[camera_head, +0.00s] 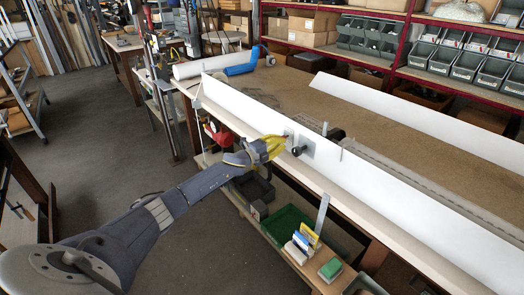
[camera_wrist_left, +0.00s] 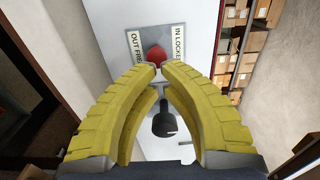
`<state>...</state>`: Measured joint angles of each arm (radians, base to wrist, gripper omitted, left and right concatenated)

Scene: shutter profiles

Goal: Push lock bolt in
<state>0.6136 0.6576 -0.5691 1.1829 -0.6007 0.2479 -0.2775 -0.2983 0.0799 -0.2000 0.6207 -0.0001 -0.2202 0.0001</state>
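The lock bolt shows as a red knob (camera_wrist_left: 156,55) on a grey plate (camera_wrist_left: 138,42) labelled "OUT FREE" and "IN LOCKED" in the left wrist view. My left gripper (camera_wrist_left: 158,69) has its yellow fingertips close together, just in front of the red knob; I cannot tell if they touch it. A black knob (camera_wrist_left: 165,123) on a stem shows between the finger bodies, apparently beyond them. In the head view, my left gripper (camera_head: 284,142) is beside the plate (camera_head: 306,146) and the black knob (camera_head: 298,151); the red knob is hidden there. My right gripper is not in view.
The plate sits on a long white profile (camera_head: 400,190) along the workbench edge. A second white profile (camera_head: 420,118) lies farther back. Below are a green tray (camera_head: 285,228) and small boxes (camera_head: 303,243) on a shelf. Open floor (camera_head: 100,130) lies to the left.

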